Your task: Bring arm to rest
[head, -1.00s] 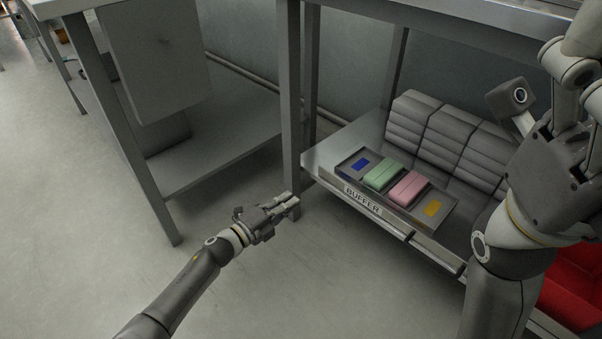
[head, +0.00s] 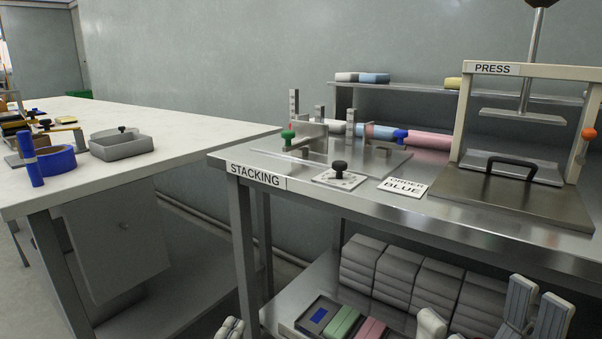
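My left gripper (head: 229,328) shows only as fingertips at the bottom edge of the head view, left of the lower shelf. The rest of it is cut off, so whether it is open or shut is hidden. My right gripper (head: 480,318) is at the bottom right, in front of the lower shelf. Its pale fingers point up and stand apart with a gap between them. I see nothing held there.
The stacking table (head: 228,156) carries a press (head: 520,195), a black-knobbed plate (head: 339,179) and an "ORDER BLUE" card (head: 404,188). Grey stacks (head: 400,270) fill the lower shelf beside the buffer tray (head: 290,322). A white-topped table (head: 200,125) stands left.

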